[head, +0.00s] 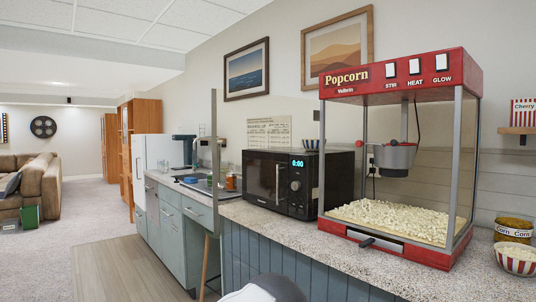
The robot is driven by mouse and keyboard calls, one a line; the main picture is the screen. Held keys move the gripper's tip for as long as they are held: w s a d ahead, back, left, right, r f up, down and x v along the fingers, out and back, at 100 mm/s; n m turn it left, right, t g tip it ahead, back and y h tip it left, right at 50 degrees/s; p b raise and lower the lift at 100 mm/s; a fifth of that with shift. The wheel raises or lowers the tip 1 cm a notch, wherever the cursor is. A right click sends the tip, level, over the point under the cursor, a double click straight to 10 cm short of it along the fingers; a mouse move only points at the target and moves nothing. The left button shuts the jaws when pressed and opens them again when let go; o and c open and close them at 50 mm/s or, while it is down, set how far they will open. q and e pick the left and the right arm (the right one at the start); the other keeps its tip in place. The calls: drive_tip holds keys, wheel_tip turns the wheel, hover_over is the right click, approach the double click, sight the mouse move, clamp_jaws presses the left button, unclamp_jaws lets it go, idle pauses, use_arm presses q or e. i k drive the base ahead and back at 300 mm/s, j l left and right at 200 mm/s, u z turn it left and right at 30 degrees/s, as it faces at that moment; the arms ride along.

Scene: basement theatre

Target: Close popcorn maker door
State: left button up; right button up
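The popcorn maker (400,82) stands on the right part of the speckled counter, with a red top, grey posts and clear walls. Popcorn (400,218) covers its floor, and a grey kettle (394,158) hangs inside. Its door appears to stand open: a thin grey upright (213,165) well left of the maker looks like the free edge of a clear panel swung out to the left. The panel itself is hardly visible. The front right of the maker looks uncovered. Neither of my grippers is in view.
A black microwave (281,182) stands just left of the maker, behind the clear panel. A corn tin (513,230) and a striped popcorn bowl (517,258) sit to the right. Counter space in front of the maker is clear. Open floor (110,240) lies to the left.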

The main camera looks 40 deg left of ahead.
sight(216, 143)
drive_tip(key=j+z, duration=0.1)
drive_tip(key=j, duration=0.4)
drive_tip(key=k+j+z, duration=0.1)
drive_tip(key=j, duration=0.4)
drive_tip(key=k+j+z, duration=0.1)
drive_tip(key=j, duration=0.4)
drive_tip(key=j+z, duration=0.15)
drive_tip(key=j, duration=0.6)
drive_tip(key=k+j+z, duration=0.1)
drive_tip(key=j, duration=0.6)
drive_tip(key=i+j+z, duration=0.15)
drive_tip(key=j, duration=0.55)
drive_tip(key=j+z, duration=0.15)
drive_tip(key=j, duration=0.55)
